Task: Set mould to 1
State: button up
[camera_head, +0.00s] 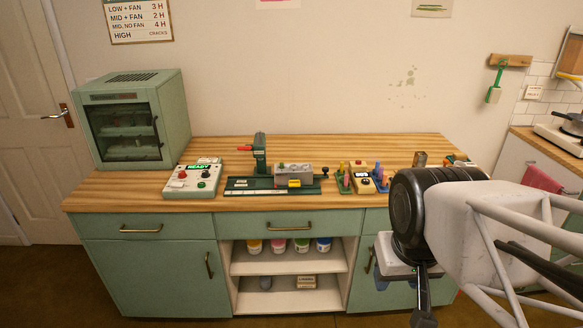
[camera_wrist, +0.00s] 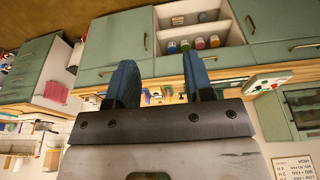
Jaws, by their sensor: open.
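A grey block with a yellow label (camera_head: 293,174) sits on a long green base (camera_head: 240,185) on the wooden counter. It may be the mould; no number on it is readable. A green upright post with a red handle (camera_head: 245,148) stands at the base's left part, and a dark knob (camera_head: 325,171) is at its right end. My gripper (camera_wrist: 160,82) is open, its two blue fingers apart and empty in the wrist view. In the head view my arm is at the right, in front of the cabinet, well away from the block.
A control box reading READY (camera_head: 192,181) with red and green buttons stands left of the base. A green oven (camera_head: 134,120) is at the counter's left end. Coloured jars (camera_head: 278,245) fill a shelf below.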

jog(key=shift+o, duration=0.7)
jog(key=w+r+n+g, duration=0.1)
jog(key=w+r+n, duration=0.15)
jog(key=w, duration=1.55)
jog(key=w+r+n, duration=0.2)
jog(key=w+r, duration=0.1)
jog(key=w, duration=1.4)
jog(key=w+f+n, duration=0.1)
jog(key=w+f, duration=0.4)
jog(key=w, duration=0.5)
jog(key=w+f+n+g, duration=0.1)
jog(key=w+f+n, duration=0.1)
jog(key=w+f, duration=0.4)
jog(key=w+f+n, duration=0.1)
jog(key=w+f, duration=0.4)
jog(key=w, duration=1.1)
jog(key=shift+w+a+f+n+g, duration=0.15)
jog(key=shift+a+f+n+g, duration=0.15)
jog(key=shift+a+f, duration=0.1)
jog(key=shift+w+f, duration=0.25)
jog(key=shift+w, duration=0.1)
jog(key=shift+f, duration=0.1)
